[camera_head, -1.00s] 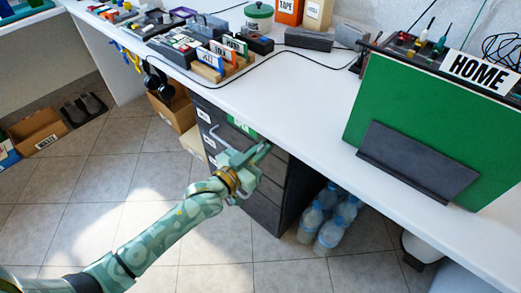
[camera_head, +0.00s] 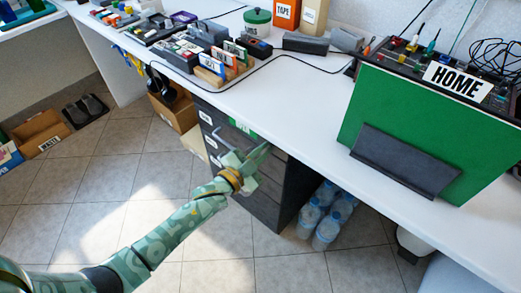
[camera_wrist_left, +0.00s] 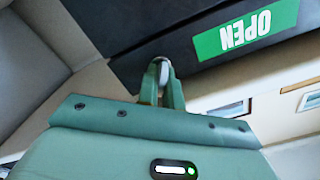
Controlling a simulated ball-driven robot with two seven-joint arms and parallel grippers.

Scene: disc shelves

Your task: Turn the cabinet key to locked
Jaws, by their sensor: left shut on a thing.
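The dark drawer cabinet (camera_head: 268,212) stands under the white desk. A green label (camera_head: 242,127) is on its upper front. In the left wrist view this label (camera_wrist_left: 246,30) reads OPEN and appears upside down. My left gripper (camera_head: 263,152) is at the upper right of the cabinet front, to the right of the label. In the left wrist view the fingers (camera_wrist_left: 163,75) are shut on a small rounded grey piece, the key (camera_wrist_left: 163,67), against the dark front. The keyhole and most of the key are hidden by the fingers. My right gripper is not in view.
The white desk (camera_head: 300,110) overhangs the cabinet. Water bottles (camera_head: 325,213) stand on the floor right of the cabinet. A green board (camera_head: 400,120) with a HOME sign (camera_head: 457,80) is on the right.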

